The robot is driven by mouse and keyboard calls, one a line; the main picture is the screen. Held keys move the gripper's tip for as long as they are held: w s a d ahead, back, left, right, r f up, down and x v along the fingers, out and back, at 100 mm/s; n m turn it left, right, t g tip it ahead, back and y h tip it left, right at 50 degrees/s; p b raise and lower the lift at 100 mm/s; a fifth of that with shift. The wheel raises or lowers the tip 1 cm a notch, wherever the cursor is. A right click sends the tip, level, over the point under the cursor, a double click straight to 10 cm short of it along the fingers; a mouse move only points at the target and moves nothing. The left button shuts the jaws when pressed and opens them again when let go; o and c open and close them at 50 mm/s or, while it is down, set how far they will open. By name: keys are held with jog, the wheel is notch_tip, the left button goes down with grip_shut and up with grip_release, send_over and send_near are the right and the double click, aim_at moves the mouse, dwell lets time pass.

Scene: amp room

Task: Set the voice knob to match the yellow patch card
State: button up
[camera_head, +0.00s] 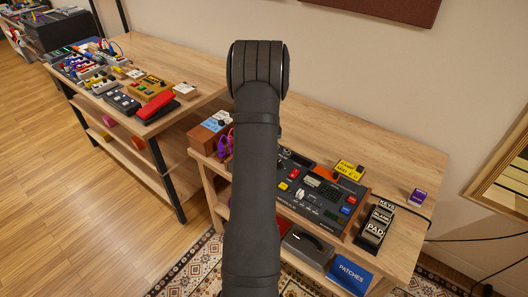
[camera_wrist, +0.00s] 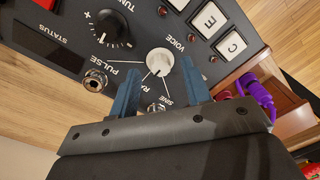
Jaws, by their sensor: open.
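The voice knob (camera_wrist: 160,62) is a white round knob on the dark synth panel in the wrist view. Lines run from it to the printed words PULSE, one starting "RA" that is partly covered, and SINE. I cannot clearly read which way its pointer faces. My gripper (camera_wrist: 160,67) is open, its two blue fingers on either side of the knob in the picture; I cannot tell whether they touch it. The yellow patch card (camera_head: 350,170) stands behind the synth (camera_head: 318,190) in the head view; its small top line seems to read RAMP. My arm hides the gripper there.
The tune knob (camera_wrist: 107,28), a metal jack (camera_wrist: 95,80) and white keys (camera_wrist: 209,20) surround the voice knob. A purple cable (camera_wrist: 257,92) lies by the panel's side. Pedals crowd the left table (camera_head: 190,62).

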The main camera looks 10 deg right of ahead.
notch_tip(320, 180, up, 16)
jog(key=shift+d, duration=0.2)
jog(key=f, duration=1.7)
jog(key=shift+a+f, duration=0.25)
jog(key=shift+f, duration=0.05)
jog(key=shift+f, duration=0.2)
jog(key=shift+r+m, duration=0.25)
jog(key=shift+m, duration=0.65)
jog(key=m, duration=0.7)
jog(key=shift+a, duration=0.1)
jog(key=shift+r, duration=3.6)
